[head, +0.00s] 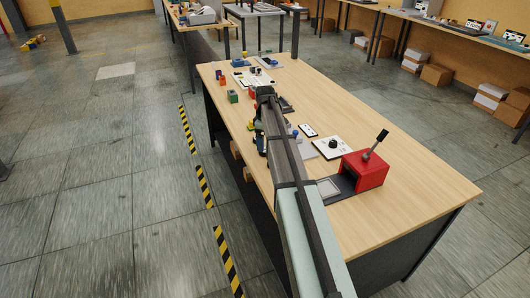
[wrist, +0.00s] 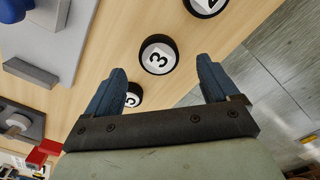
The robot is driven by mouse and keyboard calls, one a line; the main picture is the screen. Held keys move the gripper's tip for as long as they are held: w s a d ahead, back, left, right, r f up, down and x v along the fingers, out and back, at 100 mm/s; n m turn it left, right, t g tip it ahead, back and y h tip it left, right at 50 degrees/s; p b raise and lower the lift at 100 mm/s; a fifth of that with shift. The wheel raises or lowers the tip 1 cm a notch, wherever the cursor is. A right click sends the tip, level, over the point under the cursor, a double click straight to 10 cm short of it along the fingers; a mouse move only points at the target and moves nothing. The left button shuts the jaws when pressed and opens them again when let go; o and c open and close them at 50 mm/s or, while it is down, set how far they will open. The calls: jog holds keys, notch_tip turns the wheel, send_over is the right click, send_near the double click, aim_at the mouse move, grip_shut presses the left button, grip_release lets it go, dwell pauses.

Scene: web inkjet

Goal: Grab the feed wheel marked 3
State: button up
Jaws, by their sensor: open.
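The feed wheel marked 3 (wrist: 158,55) is a round black wheel with a white face, lying on the wooden table in the wrist view. My gripper (wrist: 161,70) is open with blue fingers, and the wheel shows in the gap between the fingertips, slightly beyond them and apart from both. A second black wheel (wrist: 206,4) is cut off by the top edge, and its number is not fully readable. A third wheel (wrist: 133,98) is partly behind the left finger; its mark looks like a 5. In the head view my arm hides the wheels.
A grey plate (wrist: 88,22) with a blue part and a dark bar lies left of the wheels. The table edge is close on the right. In the head view a red lever press (head: 362,170) and a white knob panel (head: 332,146) stand right of my arm.

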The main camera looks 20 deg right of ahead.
jog(key=shift+w+f, duration=0.1)
jog(key=shift+f, duration=1.85)
jog(key=shift+c, duration=0.5)
jog(key=c, duration=1.1)
